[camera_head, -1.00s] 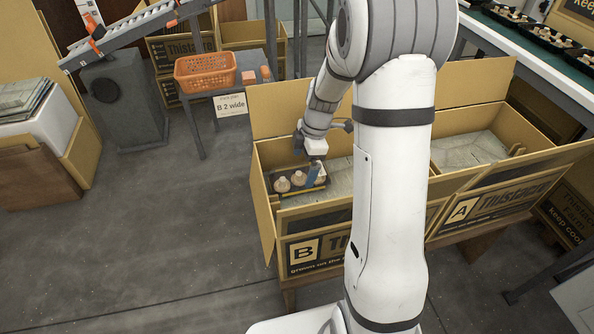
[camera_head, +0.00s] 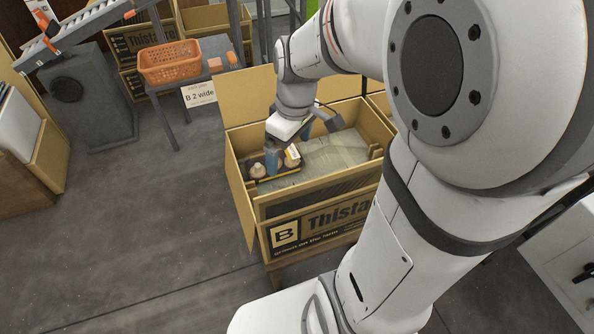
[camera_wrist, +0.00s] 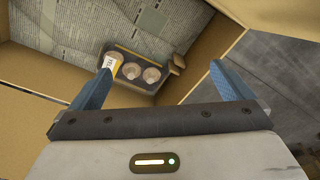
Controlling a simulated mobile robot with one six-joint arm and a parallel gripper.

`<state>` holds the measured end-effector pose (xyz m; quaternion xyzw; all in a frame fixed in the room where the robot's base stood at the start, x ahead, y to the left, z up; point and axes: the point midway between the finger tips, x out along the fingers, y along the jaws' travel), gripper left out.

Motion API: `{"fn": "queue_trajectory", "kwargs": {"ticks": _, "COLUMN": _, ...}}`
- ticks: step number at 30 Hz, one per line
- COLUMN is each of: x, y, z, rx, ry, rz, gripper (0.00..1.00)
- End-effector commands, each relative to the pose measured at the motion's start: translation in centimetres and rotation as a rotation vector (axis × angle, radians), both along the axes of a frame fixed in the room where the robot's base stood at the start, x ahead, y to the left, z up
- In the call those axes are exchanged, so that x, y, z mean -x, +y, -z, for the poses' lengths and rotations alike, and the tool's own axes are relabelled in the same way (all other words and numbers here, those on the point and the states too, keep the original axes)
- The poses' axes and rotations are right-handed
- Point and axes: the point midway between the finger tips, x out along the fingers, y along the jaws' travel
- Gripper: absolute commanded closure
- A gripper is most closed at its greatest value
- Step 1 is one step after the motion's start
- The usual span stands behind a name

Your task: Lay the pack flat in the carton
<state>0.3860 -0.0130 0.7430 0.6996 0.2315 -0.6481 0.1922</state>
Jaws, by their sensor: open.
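The pack (camera_head: 285,179) is a dark tray of pale mushrooms with a yellow-and-white label. It is low in the left end of carton B (camera_head: 345,205), beside the end wall. In the wrist view, the pack (camera_wrist: 138,83) shows three mushroom caps in a row, the label over the leftmost. It looks roughly flat, but I cannot tell if it rests fully on the liner. My gripper (camera_head: 288,147) is over the pack with its blue fingers apart. In the wrist view, my gripper (camera_wrist: 165,82) is open, with the pack beyond the fingertips and nearer the left finger.
Grey printed paper (camera_wrist: 80,30) lines the carton floor. A small cardboard corner piece (camera_wrist: 177,64) stands by the pack. The carton's flaps stand open. An orange basket (camera_head: 170,62) and a sign reading "B 2 wide" (camera_head: 198,94) are at the back left. The floor at left is clear.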

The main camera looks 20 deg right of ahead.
Motion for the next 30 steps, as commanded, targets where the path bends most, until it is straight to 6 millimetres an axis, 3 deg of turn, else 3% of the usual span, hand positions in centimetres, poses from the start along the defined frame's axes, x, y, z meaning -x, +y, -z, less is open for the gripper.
{"fn": "queue_trajectory", "kwargs": {"ticks": 3, "x": 3.5, "y": 0.2, "z": -0.7, "rx": 0.017, "ry": -0.010, "rz": 0.238, "gripper": 0.00}}
{"fn": "queue_trajectory", "kwargs": {"ticks": 10, "x": 7.4, "y": 0.2, "z": -0.9, "rx": 0.026, "ry": -0.025, "rz": 0.549, "gripper": 0.00}}
{"fn": "queue_trajectory", "kwargs": {"ticks": 14, "x": 8.1, "y": 1.4, "z": -0.8, "rx": 0.027, "ry": -0.029, "rz": 0.601, "gripper": 0.00}}
{"fn": "queue_trajectory", "kwargs": {"ticks": 30, "x": 8.0, "y": 1.4, "z": -0.8, "rx": 0.027, "ry": -0.027, "rz": 0.610, "gripper": 0.00}}
